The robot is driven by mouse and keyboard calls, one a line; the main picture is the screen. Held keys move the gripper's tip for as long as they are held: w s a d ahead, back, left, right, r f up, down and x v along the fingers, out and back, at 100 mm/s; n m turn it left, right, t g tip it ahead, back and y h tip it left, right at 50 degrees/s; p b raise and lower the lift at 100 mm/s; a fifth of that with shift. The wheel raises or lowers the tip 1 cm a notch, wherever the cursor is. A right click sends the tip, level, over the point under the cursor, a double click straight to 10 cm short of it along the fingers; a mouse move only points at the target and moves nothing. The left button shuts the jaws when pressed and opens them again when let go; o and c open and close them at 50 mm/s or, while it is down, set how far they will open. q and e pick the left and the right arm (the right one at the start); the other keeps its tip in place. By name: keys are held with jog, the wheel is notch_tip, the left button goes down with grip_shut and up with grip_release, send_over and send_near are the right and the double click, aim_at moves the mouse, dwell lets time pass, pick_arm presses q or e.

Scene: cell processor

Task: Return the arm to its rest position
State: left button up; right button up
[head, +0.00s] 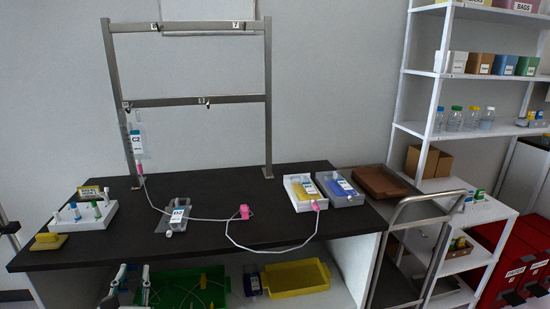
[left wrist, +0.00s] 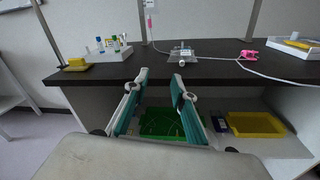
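My left gripper (head: 132,276) is low in front of the table's front edge, at the bottom left of the head view. In the left wrist view its two teal fingers (left wrist: 160,80) stand apart with nothing between them, so it is open and empty. Behind and below the fingers is the green tray (left wrist: 165,124) under the table. The dark tabletop (head: 200,238) is beyond the gripper, and I see no contact with it. My right gripper is in neither view.
A bag labelled C2 (head: 138,144) hangs from the metal frame. Tubing (head: 262,248) loops over the front edge. A cart (head: 415,235) stands right.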

pick_arm(q)
jog(key=s+d+f+m+t+h, duration=0.1)
jog(key=s+d+f+m+h, duration=0.35)
jog(key=m, duration=0.95)
jog(key=s+d+f+m+t+h, duration=0.15)
jog(key=d+f+m+h, duration=0.4)
jog(key=d+m, duration=0.65)
jog(key=s+f+m+g, duration=0.2)
jog(key=s+f+m, duration=0.2)
jog(key=f, duration=0.3)
jog(key=s+a+f+m+g+y, duration=0.1)
jog(key=s+f+m+g, duration=0.2)
jog(key=f+m, duration=0.3)
jog(key=s+f+m+g, duration=0.3)
jog(key=s+f+m, duration=0.2)
jog(key=f, duration=0.3)
jog(key=shift+a, duration=0.3)
